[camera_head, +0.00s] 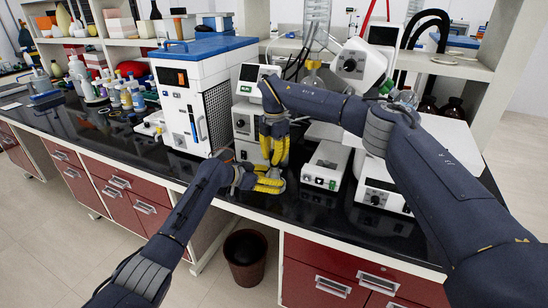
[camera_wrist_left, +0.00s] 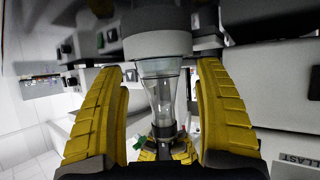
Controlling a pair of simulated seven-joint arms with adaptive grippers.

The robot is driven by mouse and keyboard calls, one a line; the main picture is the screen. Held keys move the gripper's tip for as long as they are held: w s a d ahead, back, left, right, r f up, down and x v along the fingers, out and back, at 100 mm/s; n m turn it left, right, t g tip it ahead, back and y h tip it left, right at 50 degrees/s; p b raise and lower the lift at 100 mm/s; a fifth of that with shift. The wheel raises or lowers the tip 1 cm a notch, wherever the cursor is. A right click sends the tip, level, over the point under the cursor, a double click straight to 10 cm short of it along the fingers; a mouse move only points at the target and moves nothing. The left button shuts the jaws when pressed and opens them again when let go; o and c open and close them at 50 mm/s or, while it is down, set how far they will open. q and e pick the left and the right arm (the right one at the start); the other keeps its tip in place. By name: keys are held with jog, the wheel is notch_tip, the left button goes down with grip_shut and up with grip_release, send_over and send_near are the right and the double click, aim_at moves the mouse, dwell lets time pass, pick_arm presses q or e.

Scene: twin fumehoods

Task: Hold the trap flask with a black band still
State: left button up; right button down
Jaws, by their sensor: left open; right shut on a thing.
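The clear glass trap flask (camera_wrist_left: 160,92) shows between the two yellow fingers of my left gripper (camera_wrist_left: 165,75) in the left wrist view. It has a dark band (camera_wrist_left: 163,130) at its narrow end. My left gripper (camera_head: 270,182) is open, low over the front of the bench, with a gap on both sides of the glass. My right gripper (camera_head: 274,148) points down just above it, its yellow fingers shut. In the left wrist view the right fingers (camera_wrist_left: 165,152) show at the banded end of the flask. Their exact contact is hidden. In the head view the grippers mostly cover the flask.
A white box device (camera_head: 326,165) stands just right of the grippers, with another white unit (camera_head: 383,185) further right. A tall blue-topped machine (camera_head: 192,95) stands left. Bottles (camera_head: 125,97) crowd the bench's far left. The black bench front (camera_head: 130,145) has free room.

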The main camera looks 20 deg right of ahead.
pick_arm(q)
jog(key=shift+w+d+f, duration=0.1)
jog(key=shift+d+f, duration=0.2)
jog(key=shift+d, duration=0.15)
jog(key=c, duration=0.8)
jog(key=shift+c, duration=0.4)
jog(key=shift+f, duration=0.1)
jog(key=o, duration=0.7)
jog(key=shift+c, duration=0.3)
